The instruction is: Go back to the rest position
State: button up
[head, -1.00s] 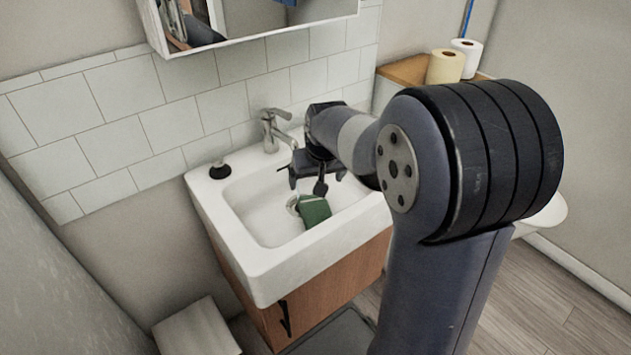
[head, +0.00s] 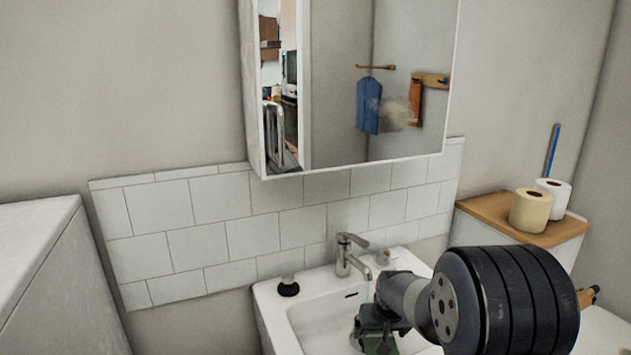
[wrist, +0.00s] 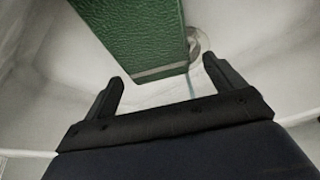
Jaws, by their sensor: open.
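My gripper (wrist: 165,75) is open in the wrist view, its two dark fingers apart with nothing between their tips. A green textured block-like thing (wrist: 128,32) with a pale band at its end lies just beyond the fingers, apart from them as far as I can tell. In the head view my arm reaches down into the white sink (head: 310,322). The gripper there is low in the basin and partly hidden by my own arm. A bit of the green thing (head: 380,346) shows at the bottom edge. The drain (wrist: 195,42) shows beside it in the wrist view.
A chrome faucet (head: 345,255) stands at the sink's back, with a thin pale streak below its spout. A black stopper-like thing (head: 288,287) sits on the left rim. A mirror cabinet (head: 340,120) hangs above. Paper rolls (head: 530,210) stand on a wooden shelf (head: 490,212) at right.

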jog(key=shift+x, duration=1)
jog(key=shift+r, duration=2.15)
jog(key=shift+f, duration=0.1)
